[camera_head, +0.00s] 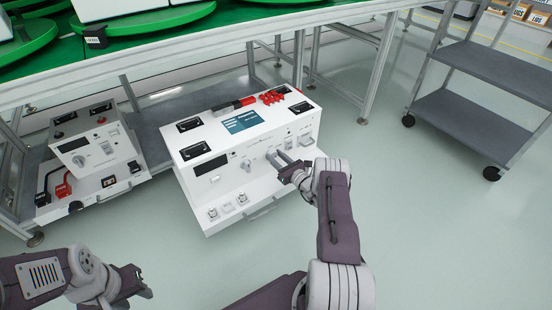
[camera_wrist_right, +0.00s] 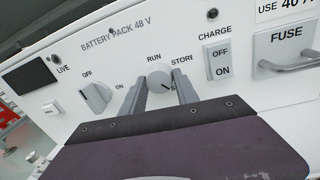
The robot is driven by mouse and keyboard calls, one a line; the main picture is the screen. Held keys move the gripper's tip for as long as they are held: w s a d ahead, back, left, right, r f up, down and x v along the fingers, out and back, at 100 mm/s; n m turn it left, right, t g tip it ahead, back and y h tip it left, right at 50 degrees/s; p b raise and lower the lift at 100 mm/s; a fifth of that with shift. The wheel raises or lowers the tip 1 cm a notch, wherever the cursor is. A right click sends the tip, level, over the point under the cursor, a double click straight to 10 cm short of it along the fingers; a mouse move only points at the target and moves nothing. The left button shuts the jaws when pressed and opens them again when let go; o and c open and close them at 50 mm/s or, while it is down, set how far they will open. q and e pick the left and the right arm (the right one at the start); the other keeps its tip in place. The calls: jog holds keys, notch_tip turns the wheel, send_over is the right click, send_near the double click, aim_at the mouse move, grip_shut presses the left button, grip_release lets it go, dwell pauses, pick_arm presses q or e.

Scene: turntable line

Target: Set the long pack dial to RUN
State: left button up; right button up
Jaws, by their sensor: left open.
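The long pack is the white box (camera_head: 250,140), labelled BATTERY PACK 48 V in the right wrist view (camera_wrist_right: 118,37). Its round white dial (camera_wrist_right: 159,83) sits under the labels RUN and STORE. A small dark mark shows toward the dial's lower right; I cannot tell its exact setting. My right gripper (camera_head: 283,158) is at the pack's front panel. In the right wrist view its two fingers (camera_wrist_right: 160,92) stand apart, one on each side of the dial; firm contact is not visible. My left gripper (camera_head: 138,281) is open and empty, low at the left, away from the pack.
On the same panel are an OFF/ON knob (camera_wrist_right: 96,97), a CHARGE switch (camera_wrist_right: 219,60) and a FUSE handle (camera_wrist_right: 290,66). A smaller grey and white unit (camera_head: 95,150) stands left of the pack. A grey cart (camera_head: 470,125) stands at the right. The floor in front is clear.

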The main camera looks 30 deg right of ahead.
grip_shut()
